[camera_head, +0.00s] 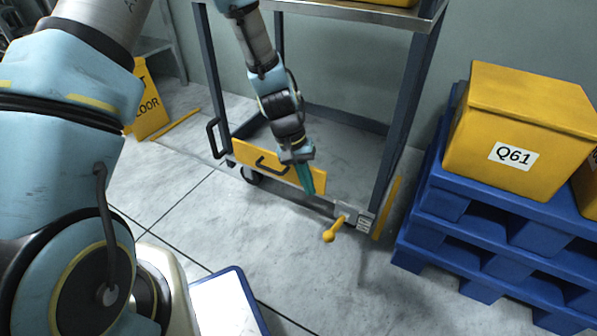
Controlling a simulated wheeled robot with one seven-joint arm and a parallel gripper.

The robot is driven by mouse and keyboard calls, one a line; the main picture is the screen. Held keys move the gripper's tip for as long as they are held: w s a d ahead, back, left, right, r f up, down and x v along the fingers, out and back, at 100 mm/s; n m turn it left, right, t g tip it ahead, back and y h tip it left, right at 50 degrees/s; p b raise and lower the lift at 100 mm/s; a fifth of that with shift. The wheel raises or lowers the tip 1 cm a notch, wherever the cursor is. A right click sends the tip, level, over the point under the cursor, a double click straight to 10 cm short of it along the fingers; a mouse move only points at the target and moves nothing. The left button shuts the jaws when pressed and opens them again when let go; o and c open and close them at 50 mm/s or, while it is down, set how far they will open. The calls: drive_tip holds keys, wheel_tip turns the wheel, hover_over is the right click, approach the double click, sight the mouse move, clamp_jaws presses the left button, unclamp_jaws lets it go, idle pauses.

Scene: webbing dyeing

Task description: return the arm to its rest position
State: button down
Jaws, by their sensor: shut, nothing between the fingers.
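My gripper (307,182) is at the lower end of my arm, near the middle of the picture. Its teal fingers point down and are shut, with nothing seen between them. It hangs in front of the lower part of a dark-framed cart (401,110), overlapping the cart's yellow lower panel (248,153) in the picture. I cannot tell whether it touches the panel. A yellow-knobbed lever (329,236) on a grey bracket (352,215) is to the right of and below the fingertips, apart from them in the picture.
A yellow box marked Q61 (538,117) stands on stacked blue pallets (428,229) at the right. A yellow floor sign (153,104) is at the left behind my arm. A blue-rimmed white surface (226,306) is at the bottom. Grey floor (215,220) lies open left of centre.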

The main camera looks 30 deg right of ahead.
drive_tip(key=w+a+r+n+t, duration=0.1)
drive_tip(key=w+a+r, duration=0.35)
drive_tip(key=a, duration=0.25)
drive_tip(key=w+a+r+n+t, duration=0.1)
drive_tip(key=w+a+r+t, duration=0.1)
drive_tip(key=w+a+r, duration=0.35)
drive_tip(key=s+a+r+n+t+y+p, duration=0.1)
drive_tip(key=a+r, duration=0.3)
drive_tip(key=a, duration=0.4)
drive_tip(key=s+a+r+n, duration=0.1)
drive_tip(key=a+r+n, duration=0.1)
drive_tip(key=a+r, duration=0.35)
drive_tip(key=s+a+r+n+t+y+p, duration=0.1)
drive_tip(key=s+a+r, duration=0.1)
drive_tip(key=a, duration=0.7)
wheel_tip(320, 180, up, 37)
drive_tip(key=p, duration=3.6)
drive_tip(key=shift+w+p, duration=0.3)
drive_tip(key=shift+p, duration=0.05)
drive_tip(key=shift+d+r, duration=0.1)
